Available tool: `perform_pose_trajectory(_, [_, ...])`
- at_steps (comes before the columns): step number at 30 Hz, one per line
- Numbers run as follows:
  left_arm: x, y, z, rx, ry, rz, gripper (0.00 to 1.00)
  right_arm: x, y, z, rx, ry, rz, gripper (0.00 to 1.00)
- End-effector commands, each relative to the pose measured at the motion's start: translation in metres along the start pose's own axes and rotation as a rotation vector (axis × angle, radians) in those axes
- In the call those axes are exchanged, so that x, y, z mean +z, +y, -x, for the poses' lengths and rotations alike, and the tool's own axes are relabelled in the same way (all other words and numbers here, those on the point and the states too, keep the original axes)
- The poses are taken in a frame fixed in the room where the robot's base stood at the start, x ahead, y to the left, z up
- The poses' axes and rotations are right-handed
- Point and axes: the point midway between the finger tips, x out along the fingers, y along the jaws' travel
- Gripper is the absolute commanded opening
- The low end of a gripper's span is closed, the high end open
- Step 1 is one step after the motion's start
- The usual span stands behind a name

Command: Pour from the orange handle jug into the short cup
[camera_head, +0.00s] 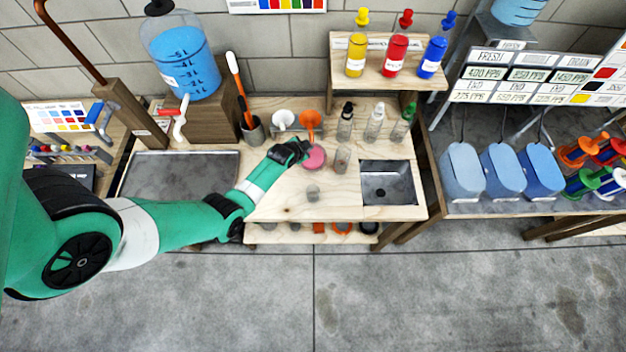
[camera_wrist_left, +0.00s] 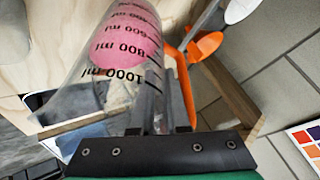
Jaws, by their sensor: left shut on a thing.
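The clear jug (camera_wrist_left: 78,98) with black ml marks and pink contents (camera_wrist_left: 125,40) fills the left of the left wrist view. Its orange handle (camera_wrist_left: 181,78) runs by the fingers. My left gripper (camera_head: 303,150) is shut on the jug, seemingly at the handle, which the fingers partly hide. In the head view the pink contents (camera_head: 314,158) show just right of the gripper, above the wooden bench. A small, short clear cup (camera_head: 312,193) stands on the bench in front of the jug. A taller clear cup (camera_head: 342,160) stands right of the jug. My right gripper is not in view.
A sink (camera_head: 388,183) is set into the bench at the right. Several small bottles (camera_head: 374,122) stand behind it. White (camera_head: 283,119) and orange (camera_head: 310,123) funnels stand behind the jug. Bare bench top (camera_head: 275,208) lies left of the short cup.

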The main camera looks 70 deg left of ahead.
Motion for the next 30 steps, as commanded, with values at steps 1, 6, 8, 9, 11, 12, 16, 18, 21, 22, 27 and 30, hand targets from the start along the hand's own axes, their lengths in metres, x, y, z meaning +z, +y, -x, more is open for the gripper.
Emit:
perform_pose_trajectory(1, [0.0,0.004,0.001,-0.017,0.015,-0.011,0.0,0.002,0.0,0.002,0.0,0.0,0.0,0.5])
perform_pose_trajectory(6, [0.004,0.012,0.005,-0.088,0.056,-0.042,0.0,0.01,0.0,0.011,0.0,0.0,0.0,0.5])
perform_pose_trajectory(8, [0.005,0.014,0.003,-0.114,0.07,-0.053,0.0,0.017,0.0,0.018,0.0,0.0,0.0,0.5])
perform_pose_trajectory(9, [0.006,0.015,0.004,-0.131,0.08,-0.062,0.0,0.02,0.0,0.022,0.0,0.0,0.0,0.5])
perform_pose_trajectory(11, [0.007,0.018,0.004,-0.155,0.094,-0.072,0.0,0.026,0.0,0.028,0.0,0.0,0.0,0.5])
perform_pose_trajectory(12, [0.008,0.019,0.003,-0.172,0.103,-0.08,0.0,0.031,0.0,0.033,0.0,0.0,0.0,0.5])
perform_pose_trajectory(16, [0.01,0.023,0.004,-0.226,0.135,-0.101,0.0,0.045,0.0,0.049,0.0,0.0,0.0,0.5])
perform_pose_trajectory(18, [0.008,0.021,0.007,-0.247,0.146,-0.108,0.0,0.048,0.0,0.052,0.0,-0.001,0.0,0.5])
perform_pose_trajectory(21, [0.005,0.018,0.011,-0.251,0.146,-0.111,0.0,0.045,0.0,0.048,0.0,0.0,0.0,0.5])
perform_pose_trajectory(22, [0.005,0.018,0.011,-0.252,0.147,-0.111,0.0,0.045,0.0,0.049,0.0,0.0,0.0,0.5])
perform_pose_trajectory(27, [0.006,0.02,0.01,-0.257,0.149,-0.115,0.0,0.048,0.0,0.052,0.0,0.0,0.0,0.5])
perform_pose_trajectory(30, [0.006,0.02,0.01,-0.261,0.151,-0.117,0.0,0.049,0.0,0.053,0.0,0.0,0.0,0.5])
